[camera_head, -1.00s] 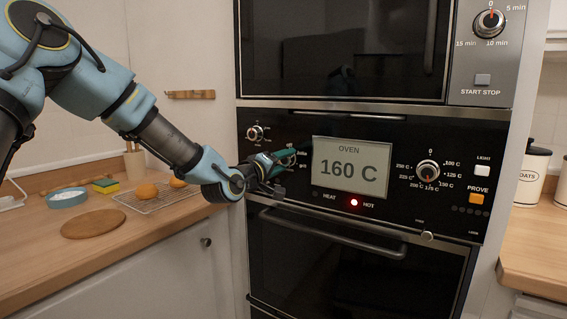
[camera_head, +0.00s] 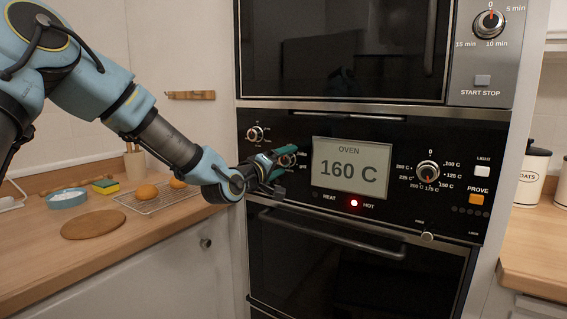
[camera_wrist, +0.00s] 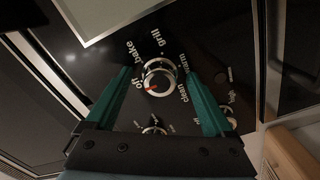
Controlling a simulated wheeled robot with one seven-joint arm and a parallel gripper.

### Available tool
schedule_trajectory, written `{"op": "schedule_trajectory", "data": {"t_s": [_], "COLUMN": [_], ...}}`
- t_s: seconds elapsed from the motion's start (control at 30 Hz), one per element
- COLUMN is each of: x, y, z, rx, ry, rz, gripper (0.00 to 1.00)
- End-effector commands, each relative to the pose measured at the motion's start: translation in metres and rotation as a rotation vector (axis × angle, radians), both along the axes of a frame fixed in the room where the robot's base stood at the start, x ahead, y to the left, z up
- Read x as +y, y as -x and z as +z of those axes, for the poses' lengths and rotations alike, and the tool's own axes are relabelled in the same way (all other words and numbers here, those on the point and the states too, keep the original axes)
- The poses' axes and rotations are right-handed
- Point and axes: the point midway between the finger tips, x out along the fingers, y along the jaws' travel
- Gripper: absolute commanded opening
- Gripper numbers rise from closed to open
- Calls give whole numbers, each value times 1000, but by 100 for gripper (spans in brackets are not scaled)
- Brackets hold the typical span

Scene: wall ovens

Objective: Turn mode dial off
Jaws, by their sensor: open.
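The mode dial (camera_wrist: 160,78) is a round silver knob on the black oven panel. Labels off, bake, grill, warm and clean surround it in the wrist view. Its red mark is on the side facing the off label. In the head view the mode dial (camera_head: 287,159) is left of the oven display, partly hidden by my gripper (camera_head: 288,161). In the wrist view my gripper (camera_wrist: 159,75) is open, with one green finger on each side of the dial. I cannot tell whether either finger touches it.
The display (camera_head: 351,168) reads 160 C. A temperature dial (camera_head: 428,172) is right of it, and a small dial (camera_head: 254,133) is up and left of my gripper. The oven handle (camera_head: 332,235) juts out below. A counter with a rack (camera_head: 156,196) is at left.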

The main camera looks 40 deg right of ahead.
Motion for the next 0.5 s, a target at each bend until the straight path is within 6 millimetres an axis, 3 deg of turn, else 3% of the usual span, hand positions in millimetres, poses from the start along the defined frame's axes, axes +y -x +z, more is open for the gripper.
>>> {"op": "schedule_trajectory", "data": {"t_s": [0.17,0.5], "x": [11,74], "y": [2,18], "z": [-1,-1], "rx": [-1,-3], "ry": [1,-2], "rz": [2,3], "gripper": [87,87]}}
